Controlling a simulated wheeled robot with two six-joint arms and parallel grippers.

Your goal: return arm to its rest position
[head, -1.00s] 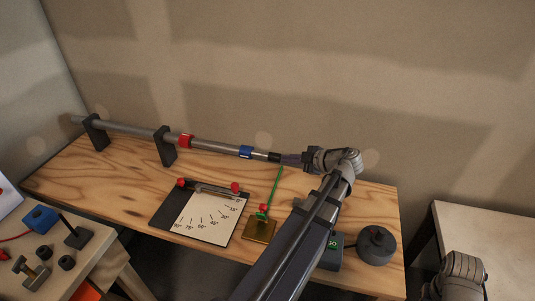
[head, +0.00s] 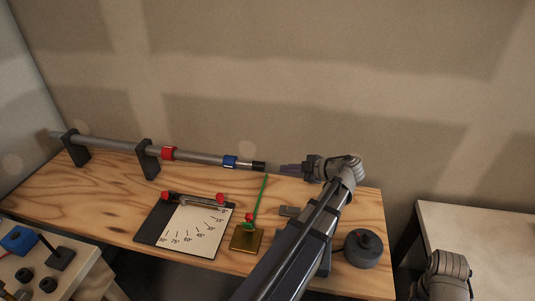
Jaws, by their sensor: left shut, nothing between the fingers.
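My left gripper (head: 284,168) is shut and empty above the back right of the wooden bench (head: 110,205). Its fingers point left at the black tip (head: 259,166) of a long grey rod (head: 200,158), with a small gap between them. The rod has a red collar (head: 168,153) and a blue collar (head: 230,161) and rests in two black stands (head: 148,160). My left arm reaches in from the bottom and hides part of the bench. Part of my right arm shows at the lower right; its gripper is out of view.
An angle chart board (head: 195,232) with red knobs lies on the bench. Beside it are a brass block (head: 246,238) with a thin green rod, a small grey block (head: 289,211) and a round dark grey object (head: 363,249). A pale table (head: 490,235) stands at right. The wall is behind.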

